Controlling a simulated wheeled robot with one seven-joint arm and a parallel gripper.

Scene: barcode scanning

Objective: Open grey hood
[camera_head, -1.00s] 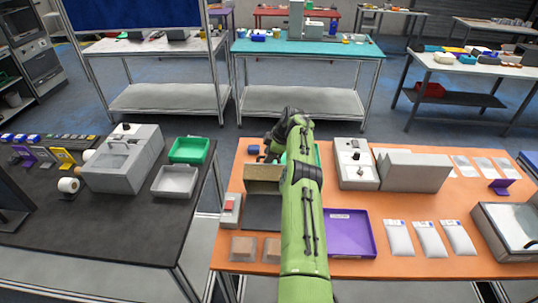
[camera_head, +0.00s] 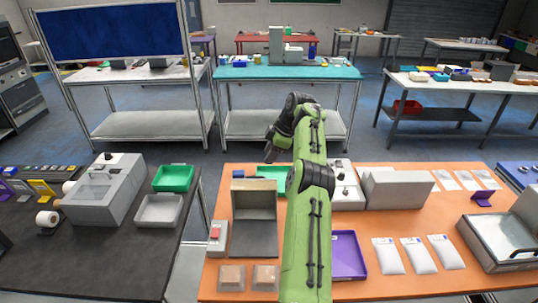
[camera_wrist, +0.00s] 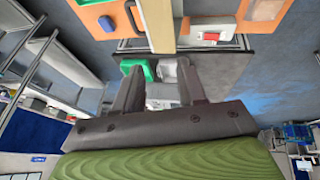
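The grey hood (camera_head: 254,198) stands on the left part of the orange table. Its lid is raised at the back and its open front shows a dark grey floor. In the wrist view its tan-grey side (camera_wrist: 160,25) appears to show at the top, partly cut off. My gripper (camera_head: 270,151) is raised above and behind the hood, apart from it. In the wrist view the two fingers of my gripper (camera_wrist: 162,78) are spread with nothing between them. My green arm covers part of the table right of the hood.
A box with a red button (camera_head: 215,236) stands left of the hood, and two tan blocks (camera_head: 249,277) lie in front. A purple tray (camera_head: 347,257), white pouches (camera_head: 414,254) and grey machines (camera_head: 398,188) are to the right. A green bin (camera_head: 173,178) is on the dark table.

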